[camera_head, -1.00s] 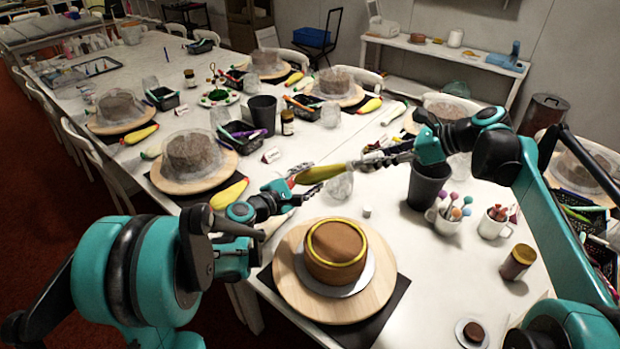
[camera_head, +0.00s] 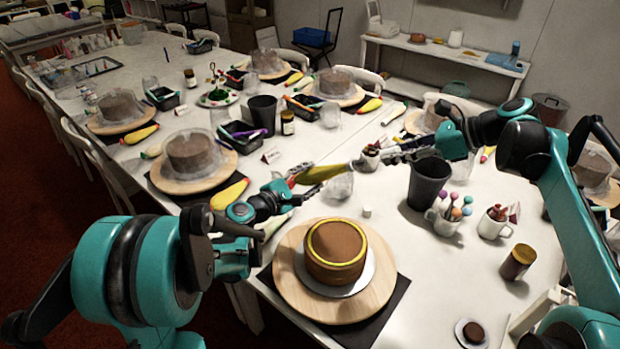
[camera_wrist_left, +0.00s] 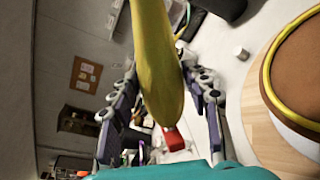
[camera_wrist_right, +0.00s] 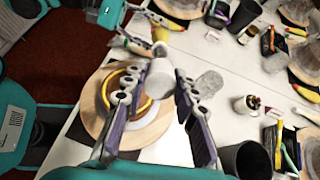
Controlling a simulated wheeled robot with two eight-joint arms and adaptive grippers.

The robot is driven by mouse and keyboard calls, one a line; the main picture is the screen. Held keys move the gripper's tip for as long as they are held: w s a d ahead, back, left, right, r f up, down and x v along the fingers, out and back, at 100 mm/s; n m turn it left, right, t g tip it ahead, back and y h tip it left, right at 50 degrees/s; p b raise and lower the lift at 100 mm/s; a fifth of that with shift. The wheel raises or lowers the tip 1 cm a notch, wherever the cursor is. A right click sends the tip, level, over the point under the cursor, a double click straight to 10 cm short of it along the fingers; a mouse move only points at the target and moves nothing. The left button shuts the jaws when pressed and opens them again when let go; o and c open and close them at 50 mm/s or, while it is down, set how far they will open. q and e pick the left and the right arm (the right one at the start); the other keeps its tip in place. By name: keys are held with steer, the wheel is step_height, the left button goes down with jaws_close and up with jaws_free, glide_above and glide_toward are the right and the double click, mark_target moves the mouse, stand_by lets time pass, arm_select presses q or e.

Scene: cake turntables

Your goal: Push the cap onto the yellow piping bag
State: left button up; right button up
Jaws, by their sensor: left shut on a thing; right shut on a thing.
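The yellow piping bag (camera_head: 322,173) is held level above the table by my left gripper (camera_head: 285,186), at its red end (camera_wrist_left: 173,138). Its narrow end points right, toward my right gripper (camera_head: 384,158). In the left wrist view the bag (camera_wrist_left: 157,60) runs up between the fingers. My right gripper (camera_wrist_right: 180,88) is shut on a pale cylinder (camera_wrist_right: 187,82), which looks like the cap. The bag's end (camera_wrist_right: 160,34) shows beyond the right fingers, apart from that cylinder.
A chocolate cake with a yellow ring (camera_head: 336,245) stands on a wooden turntable (camera_head: 290,280) below. A small white cylinder (camera_head: 367,211) and a clear glass (camera_head: 339,187) stand near it. A black cup (camera_head: 427,184) and mugs of toppers (camera_head: 495,222) stand to the right.

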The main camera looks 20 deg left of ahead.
mark_target(366, 161)
steer(key=shift+d+r, duration=0.35)
steer(key=shift+d, duration=0.1)
steer(key=shift+x, duration=1.95)
steer(key=shift+a+f, duration=0.2)
steer(key=shift+a, duration=0.2)
steer(key=shift+x, duration=0.9)
steer(key=shift+x, duration=1.4)
